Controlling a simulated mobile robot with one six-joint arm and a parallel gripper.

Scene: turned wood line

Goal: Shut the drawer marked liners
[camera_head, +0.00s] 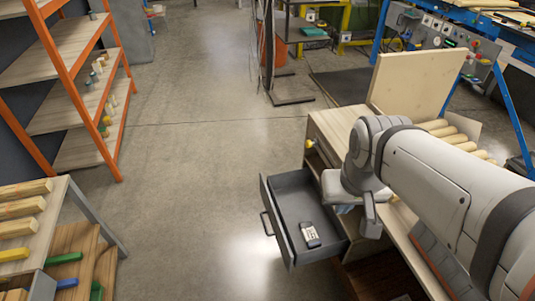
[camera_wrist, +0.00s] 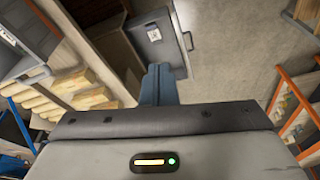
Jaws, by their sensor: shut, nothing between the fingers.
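The open drawer (camera_head: 292,197) is a dark grey tray with a bar handle (camera_head: 267,223) on its front, pulled out from the wooden bench. I cannot read a liners label. A small pale, dark-edged item (camera_head: 310,234) lies inside it. The drawer also shows in the wrist view (camera_wrist: 152,20), with its handle (camera_wrist: 188,41) at the right. My gripper (camera_wrist: 157,68) has its blue fingers together, empty, and overlaps the drawer's near edge in that view. In the head view the gripper is mostly hidden by my wrist, at the drawer's bench side; I cannot tell whether it touches.
The wooden bench (camera_head: 335,122) carries an upright board (camera_head: 415,82) and several turned wood pieces (camera_head: 452,135). Orange-framed shelves (camera_head: 72,100) stand at the left. A rack of wood pieces (camera_head: 40,203) is at the lower left. The floor (camera_head: 195,200) left of the drawer is clear.

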